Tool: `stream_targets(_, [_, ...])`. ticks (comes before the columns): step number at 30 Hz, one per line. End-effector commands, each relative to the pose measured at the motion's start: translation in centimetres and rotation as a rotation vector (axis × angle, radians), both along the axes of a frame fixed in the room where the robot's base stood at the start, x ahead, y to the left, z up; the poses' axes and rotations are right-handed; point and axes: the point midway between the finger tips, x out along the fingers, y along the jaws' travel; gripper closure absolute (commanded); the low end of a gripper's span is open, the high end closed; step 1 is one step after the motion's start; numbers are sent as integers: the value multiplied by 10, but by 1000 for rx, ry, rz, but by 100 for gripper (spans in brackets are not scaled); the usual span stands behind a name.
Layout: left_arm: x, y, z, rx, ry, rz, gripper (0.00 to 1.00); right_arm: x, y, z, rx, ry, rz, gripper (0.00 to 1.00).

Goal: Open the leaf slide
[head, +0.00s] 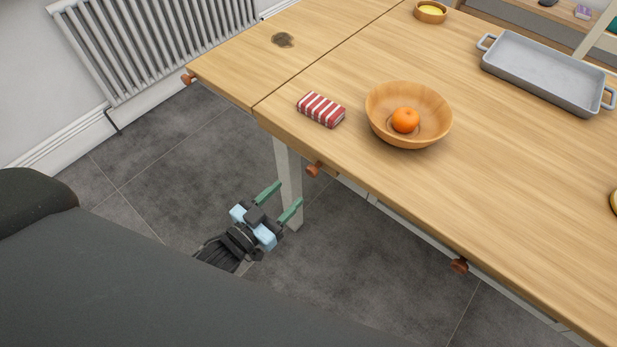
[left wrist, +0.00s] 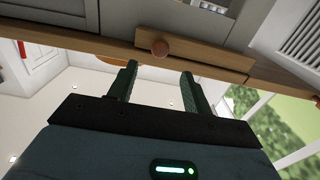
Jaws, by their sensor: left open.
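The wooden table (head: 520,200) has a seam that sets off a narrower leaf (head: 235,82) at its left end. Several reddish-brown knobs show along its edge: one at the leaf's corner (head: 187,79), one near the table leg (head: 313,169) and one farther right (head: 459,265). I cannot tell for certain which belongs to the leaf slide. My left gripper (head: 288,194) is open and empty, with green fingers pointing towards the knob near the leg. In the left wrist view a round knob (left wrist: 159,47) on a wooden strip (left wrist: 205,63) shows just beyond the open fingertips, apparently untouched.
On the table are a wooden bowl (head: 382,107) with an orange (head: 405,120), a red-striped cloth (head: 321,110), a grey tray (head: 500,71) and a small yellow-filled bowl (head: 430,12). A table leg (head: 287,165) stands beside my gripper. A radiator (head: 150,45) lines the wall.

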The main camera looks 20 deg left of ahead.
Motion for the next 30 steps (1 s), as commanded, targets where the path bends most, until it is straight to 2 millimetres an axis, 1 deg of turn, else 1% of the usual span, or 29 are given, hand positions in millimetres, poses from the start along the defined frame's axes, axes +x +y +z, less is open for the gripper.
stream_targets(5, [15,-6,1,-1,-2,0,50,-1,0,0,1,2,0,64])
stream_targets(12, [49,-18,1,-1,-2,0,50,-5,0,-1,1,9,0,64])
stream_targets(16, [62,-23,0,0,0,0,50,-6,0,-1,1,12,0,64])
stream_targets(21, [71,-26,0,0,1,0,50,-7,0,-2,1,13,1,64])
stream_targets(29, [72,-27,0,1,2,0,50,-7,0,-2,-1,14,1,64])
stream_targets(30, [72,-27,0,0,1,0,53,-7,0,-2,-1,14,1,64])
